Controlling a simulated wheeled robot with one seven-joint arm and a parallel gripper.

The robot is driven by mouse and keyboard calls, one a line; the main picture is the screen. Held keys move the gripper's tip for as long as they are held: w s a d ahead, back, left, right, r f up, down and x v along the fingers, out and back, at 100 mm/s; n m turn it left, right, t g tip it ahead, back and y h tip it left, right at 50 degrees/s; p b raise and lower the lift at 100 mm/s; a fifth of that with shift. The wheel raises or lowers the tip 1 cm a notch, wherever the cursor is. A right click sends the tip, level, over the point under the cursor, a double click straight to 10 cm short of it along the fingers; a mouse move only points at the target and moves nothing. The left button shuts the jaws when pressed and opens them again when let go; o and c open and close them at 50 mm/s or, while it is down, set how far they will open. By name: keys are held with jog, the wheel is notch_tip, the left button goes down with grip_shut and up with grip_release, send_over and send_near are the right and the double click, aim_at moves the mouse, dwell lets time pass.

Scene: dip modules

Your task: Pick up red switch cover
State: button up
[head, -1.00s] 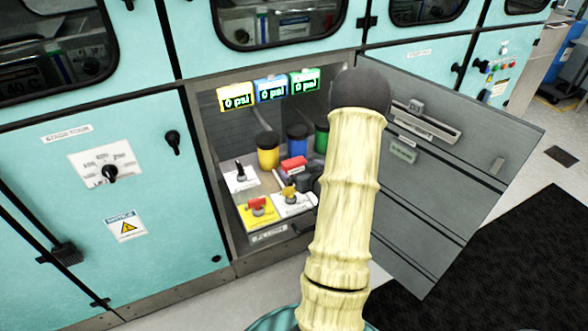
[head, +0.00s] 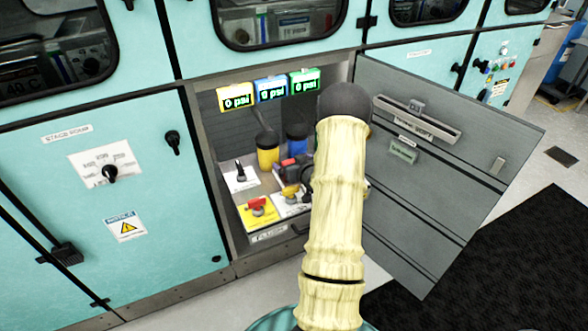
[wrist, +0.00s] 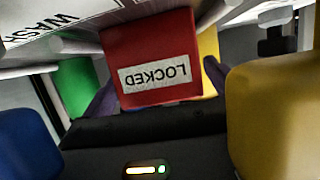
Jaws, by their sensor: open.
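The red switch cover (wrist: 160,55) fills the upper middle of the wrist view, with a white LOCKED label upside down on its face. My gripper (wrist: 157,90) is open, with one dark finger on each side of the cover's lower part. I cannot tell whether either finger touches it. In the head view, a small part of the red cover (head: 288,161) shows inside the open cabinet, partly hidden by my gripper (head: 297,172).
Yellow (head: 267,150) and blue (head: 297,137) canisters stand behind. A red-handled switch (head: 257,204) and a yellow-handled switch (head: 290,191) are in front. The open cabinet door (head: 445,165) is right of my arm. Yellow (wrist: 275,120) and blue (wrist: 25,145) bodies flank my gripper in the wrist view.

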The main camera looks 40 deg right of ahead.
jog(key=shift+w+f, duration=0.15)
jog(key=shift+w, duration=0.25)
jog(key=c, duration=1.1)
notch_tip(320, 180, up, 10)
jog(key=shift+r+p, duration=0.1)
jog(key=shift+p, duration=0.45)
